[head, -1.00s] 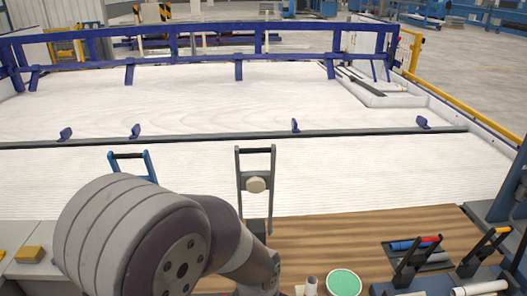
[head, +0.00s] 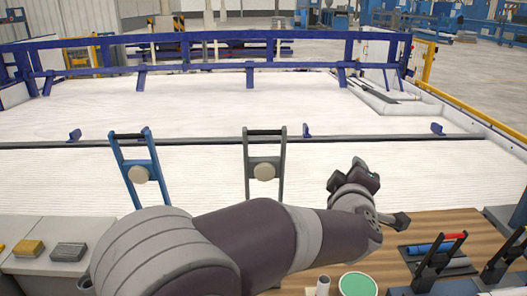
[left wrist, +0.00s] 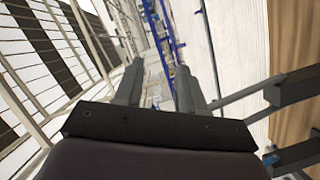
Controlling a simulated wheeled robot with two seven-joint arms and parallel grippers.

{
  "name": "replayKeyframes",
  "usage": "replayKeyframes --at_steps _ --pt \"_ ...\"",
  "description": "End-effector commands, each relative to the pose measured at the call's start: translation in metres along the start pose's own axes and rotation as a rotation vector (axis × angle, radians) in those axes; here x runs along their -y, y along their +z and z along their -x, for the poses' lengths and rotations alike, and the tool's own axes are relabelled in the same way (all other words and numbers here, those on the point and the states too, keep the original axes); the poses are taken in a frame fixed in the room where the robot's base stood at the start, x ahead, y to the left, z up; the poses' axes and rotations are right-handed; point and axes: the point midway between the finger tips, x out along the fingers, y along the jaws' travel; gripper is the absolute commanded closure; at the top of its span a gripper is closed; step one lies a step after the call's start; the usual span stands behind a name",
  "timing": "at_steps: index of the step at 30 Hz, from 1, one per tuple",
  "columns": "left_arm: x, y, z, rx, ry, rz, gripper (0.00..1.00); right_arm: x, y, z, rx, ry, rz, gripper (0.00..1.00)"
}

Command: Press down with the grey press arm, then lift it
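The grey press arm (head: 248,165) stands upright in the middle of the head view. It is a frame of two side bars with a dark handle across the top and a round cream pad (head: 264,172) on its crosspiece. Its lower part is hidden behind my left arm. My left gripper (head: 366,172) is to the right of the press arm, apart from it, above the work table. In the left wrist view its two fingers (left wrist: 160,68) are spread with nothing between them. Dark grey bars (left wrist: 290,90) cross the right side there. My right gripper is out of view.
A blue press arm (head: 121,165) stands upright to the left. A yellow block (head: 28,248) and a grey block (head: 69,252) sit at the left. A green-topped disc (head: 358,285), a small white cylinder (head: 323,286) and dark stands (head: 430,266) are at the front right.

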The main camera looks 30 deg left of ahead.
Motion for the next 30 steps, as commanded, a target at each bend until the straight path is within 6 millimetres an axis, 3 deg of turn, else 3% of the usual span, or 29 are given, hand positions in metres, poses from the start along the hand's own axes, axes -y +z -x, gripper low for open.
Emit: replayKeyframes --at_steps 1,3,6,11,21,30 --pt "-0.006 -0.034 0.001 -0.178 -0.005 0.158 0.6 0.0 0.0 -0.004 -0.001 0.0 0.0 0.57" --pt "-0.004 -0.082 0.012 -0.413 -0.039 0.336 0.6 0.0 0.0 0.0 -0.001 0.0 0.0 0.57" --pt "0.009 -0.116 0.032 -0.623 -0.076 0.463 0.6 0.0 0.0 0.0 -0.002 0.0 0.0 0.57" --pt "0.015 -0.136 0.036 -0.715 -0.071 0.496 0.6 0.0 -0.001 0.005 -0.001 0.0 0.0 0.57" --pt "0.031 -0.185 -0.025 -0.712 -0.072 0.492 0.6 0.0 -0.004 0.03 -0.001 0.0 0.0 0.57" --pt "0.041 -0.205 -0.053 -0.707 -0.07 0.492 0.6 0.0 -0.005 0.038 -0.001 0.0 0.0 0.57"
